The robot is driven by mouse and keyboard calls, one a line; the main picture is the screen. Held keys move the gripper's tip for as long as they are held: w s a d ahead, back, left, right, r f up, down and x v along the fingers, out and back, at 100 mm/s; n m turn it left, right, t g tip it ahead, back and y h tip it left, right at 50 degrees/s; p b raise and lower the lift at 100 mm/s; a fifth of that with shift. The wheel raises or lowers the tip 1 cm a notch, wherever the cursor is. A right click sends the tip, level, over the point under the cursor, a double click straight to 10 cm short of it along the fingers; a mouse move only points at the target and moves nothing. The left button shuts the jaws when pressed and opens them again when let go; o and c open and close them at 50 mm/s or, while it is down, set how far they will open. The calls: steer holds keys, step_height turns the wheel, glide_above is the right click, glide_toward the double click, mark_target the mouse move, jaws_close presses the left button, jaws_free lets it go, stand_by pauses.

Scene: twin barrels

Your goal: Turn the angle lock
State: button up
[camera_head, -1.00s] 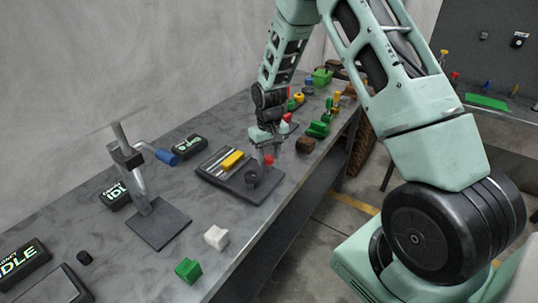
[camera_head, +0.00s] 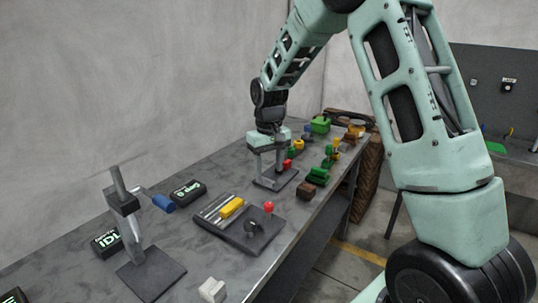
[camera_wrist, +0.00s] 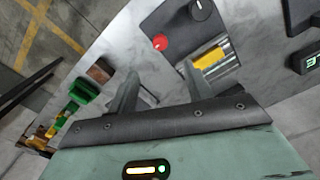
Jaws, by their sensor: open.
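No part is plainly labelled as the angle lock, so I cannot tell which it is. My gripper (camera_head: 270,172) points down, open, over a small dark plate (camera_head: 285,185) on the bench. A small red part (camera_head: 288,165) shows beside its fingers. Both fingers show in the wrist view (camera_wrist: 157,92), with no object clearly between them. Nearer in the head view is a dark board (camera_head: 213,221) with a yellow block (camera_head: 231,208) on rails, a red ball knob (camera_head: 268,207) and a black round part (camera_head: 251,228). The red knob also shows in the wrist view (camera_wrist: 160,42).
Black display boxes (camera_head: 187,192) lie along the wall side. A brown block (camera_head: 306,191) and green parts (camera_head: 317,177) lie near the bench's right edge. A white block (camera_head: 212,290) is in front.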

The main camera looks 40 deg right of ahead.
steer(key=shift+r, duration=2.3)
